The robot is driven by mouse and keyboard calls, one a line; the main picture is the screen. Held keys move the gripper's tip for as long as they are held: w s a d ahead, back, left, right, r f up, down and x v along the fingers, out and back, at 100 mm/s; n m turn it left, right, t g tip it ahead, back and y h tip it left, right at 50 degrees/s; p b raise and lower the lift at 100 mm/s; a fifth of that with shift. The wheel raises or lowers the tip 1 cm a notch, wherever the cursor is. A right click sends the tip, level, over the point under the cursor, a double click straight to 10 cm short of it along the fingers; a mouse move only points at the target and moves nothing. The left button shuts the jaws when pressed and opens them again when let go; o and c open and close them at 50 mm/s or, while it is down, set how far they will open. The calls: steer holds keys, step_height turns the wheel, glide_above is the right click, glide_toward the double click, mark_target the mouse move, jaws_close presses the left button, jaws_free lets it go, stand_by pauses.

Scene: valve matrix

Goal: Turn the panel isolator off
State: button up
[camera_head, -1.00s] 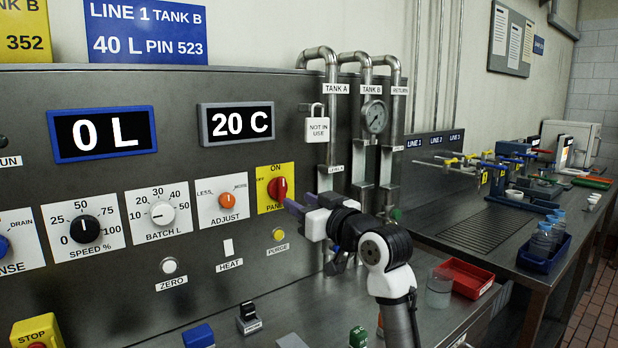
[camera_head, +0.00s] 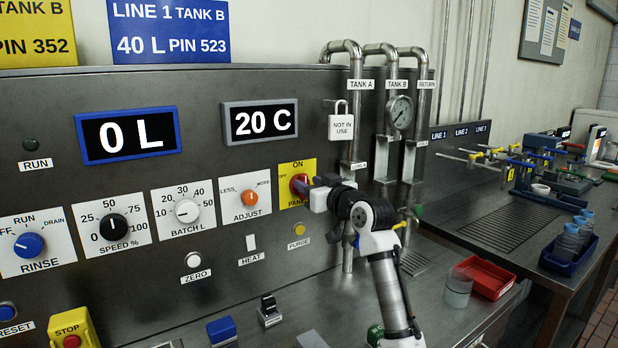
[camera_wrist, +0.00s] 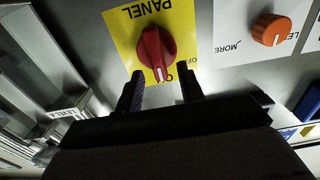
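The panel isolator is a red rotary knob (camera_head: 299,184) on a yellow plate (camera_head: 297,165) marked ON at the top and OFF at the left. In the wrist view, which is upside down, the red knob (camera_wrist: 154,52) has its white pointer line towards the ON word. My gripper (camera_head: 318,184) is just to the right of the knob in the head view and partly covers the plate. In the wrist view my gripper (camera_wrist: 161,74) is open, its dark fingers to either side of the knob's pointer end. Whether they touch it cannot be told.
The orange adjust knob (camera_head: 250,197) is left of the isolator, and the yellow purge button (camera_head: 300,230) is below it. Vertical pipes (camera_head: 356,110) with a padlock tag (camera_head: 341,127) stand to the right. A red tray (camera_head: 487,278) lies on the bench.

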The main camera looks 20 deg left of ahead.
steer(key=shift+w+a, duration=0.4)
steer(key=shift+a, duration=0.05)
jaws_close()
steer(key=shift+f, duration=0.1)
steer(key=shift+s+a+f+n+b, duration=0.2)
steer(key=shift+n+b, duration=1.45)
steer(key=shift+n, duration=1.3)
steer(key=shift+s+a+f+n+b, duration=0.15)
steer(key=shift+s+f+n+b, duration=0.15)
steer(key=shift+n+b, duration=2)
steer(key=shift+s+a+f+n+b, duration=0.25)
steer(key=shift+n+b, duration=0.7)
steer(key=shift+n, duration=2.7)
steer(key=shift+d, duration=0.1)
